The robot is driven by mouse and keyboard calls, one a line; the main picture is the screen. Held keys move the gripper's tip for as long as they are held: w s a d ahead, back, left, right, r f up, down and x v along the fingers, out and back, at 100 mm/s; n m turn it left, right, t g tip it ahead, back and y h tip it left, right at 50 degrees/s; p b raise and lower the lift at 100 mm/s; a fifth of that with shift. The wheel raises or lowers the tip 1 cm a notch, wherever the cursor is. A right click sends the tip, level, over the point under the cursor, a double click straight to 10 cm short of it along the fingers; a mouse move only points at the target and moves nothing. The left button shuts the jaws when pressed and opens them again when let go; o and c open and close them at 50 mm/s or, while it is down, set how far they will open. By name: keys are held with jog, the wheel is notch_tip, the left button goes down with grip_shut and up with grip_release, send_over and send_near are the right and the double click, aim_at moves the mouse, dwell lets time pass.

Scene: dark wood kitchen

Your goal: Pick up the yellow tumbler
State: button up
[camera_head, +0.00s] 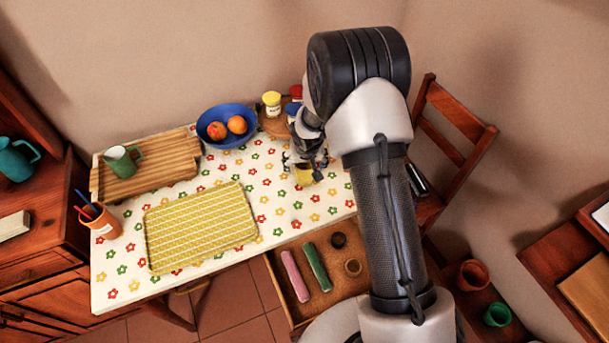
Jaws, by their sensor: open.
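The yellow tumbler (304,175) stands on the flowered tablecloth, right of the middle of the table and below the blue bowl. My gripper (303,166) is over it, coming down from my arm at the right. Its fingers are open and reach to either side of the tumbler's upper part. The gripper hides some of the tumbler's top, and I cannot tell whether the fingers touch it.
A blue bowl (227,138) with fruit and a round wooden board (275,125) with jars are close behind my gripper. A yellow patterned tray (200,226) lies to the left. An open drawer (326,272) juts out below. A chair (455,150) stands at the right.

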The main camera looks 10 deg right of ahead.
jog(key=shift+x, duration=0.9)
jog(key=c, duration=1.1)
jog(key=shift+r, duration=0.2)
jog(key=shift+c, duration=0.3)
